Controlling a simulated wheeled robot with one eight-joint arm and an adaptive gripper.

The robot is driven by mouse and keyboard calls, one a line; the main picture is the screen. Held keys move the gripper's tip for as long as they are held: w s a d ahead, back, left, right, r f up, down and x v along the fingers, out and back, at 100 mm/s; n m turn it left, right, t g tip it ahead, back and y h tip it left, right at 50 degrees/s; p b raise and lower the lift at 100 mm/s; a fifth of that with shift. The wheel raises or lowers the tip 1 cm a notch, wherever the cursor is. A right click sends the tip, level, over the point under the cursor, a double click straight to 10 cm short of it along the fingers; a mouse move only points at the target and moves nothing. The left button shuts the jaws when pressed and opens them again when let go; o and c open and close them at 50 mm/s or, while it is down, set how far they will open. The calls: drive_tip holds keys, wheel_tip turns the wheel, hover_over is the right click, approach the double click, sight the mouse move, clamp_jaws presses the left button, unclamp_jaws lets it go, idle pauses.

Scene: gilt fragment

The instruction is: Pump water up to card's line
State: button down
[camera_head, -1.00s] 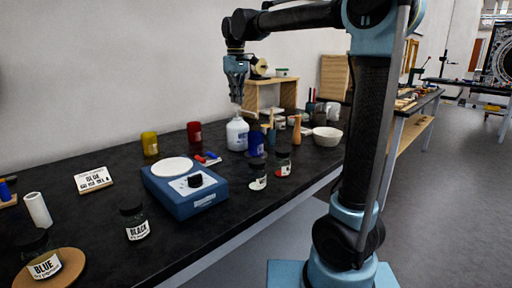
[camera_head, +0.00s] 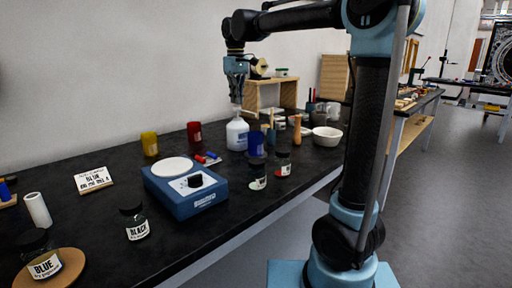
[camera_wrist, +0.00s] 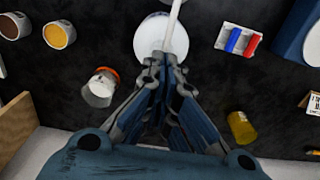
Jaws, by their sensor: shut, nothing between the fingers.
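A white pump bottle (camera_head: 237,134) stands upright on the black bench, under my gripper (camera_head: 237,101). In the wrist view the bottle (camera_wrist: 150,40) is just beyond my gripper (camera_wrist: 163,62), with its pale nozzle pointing up the picture. My gripper points down, shut and empty, at the bottle's pump head; I cannot tell whether it touches. A blue cup (camera_head: 256,145) stands right of the bottle. No water level is visible.
A blue scale (camera_head: 187,191) with a round white plate stands in front. Yellow (camera_head: 149,144) and red (camera_head: 194,132) cups stand behind it. Labelled jars, such as the black one (camera_head: 135,222), line the front. A white bowl (camera_head: 326,136) and wooden shelf (camera_head: 270,95) are farther back.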

drive_tip(key=shift+f, duration=1.25)
drive_tip(key=shift+r, duration=1.6)
drive_tip(key=shift+r, duration=3)
